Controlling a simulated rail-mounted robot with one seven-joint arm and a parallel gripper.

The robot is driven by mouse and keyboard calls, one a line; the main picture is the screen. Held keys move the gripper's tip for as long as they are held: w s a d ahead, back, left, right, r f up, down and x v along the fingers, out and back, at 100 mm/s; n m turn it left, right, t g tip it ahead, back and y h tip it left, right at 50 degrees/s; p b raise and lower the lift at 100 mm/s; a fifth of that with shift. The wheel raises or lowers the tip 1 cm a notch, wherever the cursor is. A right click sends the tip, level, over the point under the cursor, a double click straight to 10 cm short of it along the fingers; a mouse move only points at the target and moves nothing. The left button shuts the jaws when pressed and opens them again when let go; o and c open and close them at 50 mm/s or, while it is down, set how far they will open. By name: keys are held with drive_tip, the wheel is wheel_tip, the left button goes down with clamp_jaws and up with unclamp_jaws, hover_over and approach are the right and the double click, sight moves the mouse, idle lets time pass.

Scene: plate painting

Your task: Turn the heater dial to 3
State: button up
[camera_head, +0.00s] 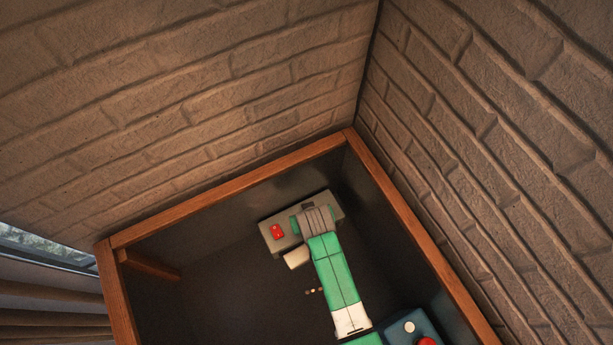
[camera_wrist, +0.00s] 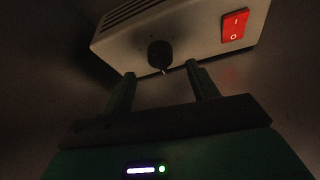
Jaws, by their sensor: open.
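The heater is a pale grey box (camera_wrist: 195,35) at the top of the wrist view, with a black round dial (camera_wrist: 159,54) on its front face. A light mark shows at the dial's lower edge; no numbers are readable. My gripper (camera_wrist: 162,77) is open, one finger to the left and one to the right below the dial, with the dial between them in the picture. I cannot tell whether the fingers touch it. In the head view the heater (camera_head: 270,238) lies inside a dark box, and my arm hides its dial and most of my gripper.
A red rocker switch (camera_wrist: 235,29) sits on the heater right of the dial; it also shows in the head view (camera_head: 277,231). A wooden frame (camera_head: 225,190) edges the dark box. Brick walls (camera_head: 190,100) meet behind it. Dark floor is free left of the heater.

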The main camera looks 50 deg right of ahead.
drive_tip(key=b+x, duration=0.1)
drive_tip(key=x, duration=0.4)
drive_tip(key=shift+w+f, duration=0.1)
drive_tip(key=c, duration=1)
drive_tip(key=shift+m, duration=0.3)
drive_tip(key=m+g, duration=0.1)
drive_tip(key=m, duration=0.1)
drive_tip(key=m+h+b, duration=0.1)
drive_tip(key=m, duration=0.1)
drive_tip(key=shift+w+a+m+g, duration=0.1)
drive_tip(key=shift+w+m+g, duration=0.1)
drive_tip(key=shift+m+g, duration=0.15)
drive_tip(key=m+g+b, duration=0.1)
drive_tip(key=m, duration=0.1)
drive_tip(key=m+g+b, duration=0.1)
drive_tip(key=m, duration=0.2)
drive_tip(key=shift+w+m+h, duration=0.15)
drive_tip(key=shift+m+h, duration=0.1)
drive_tip(key=shift+h, duration=0.05)
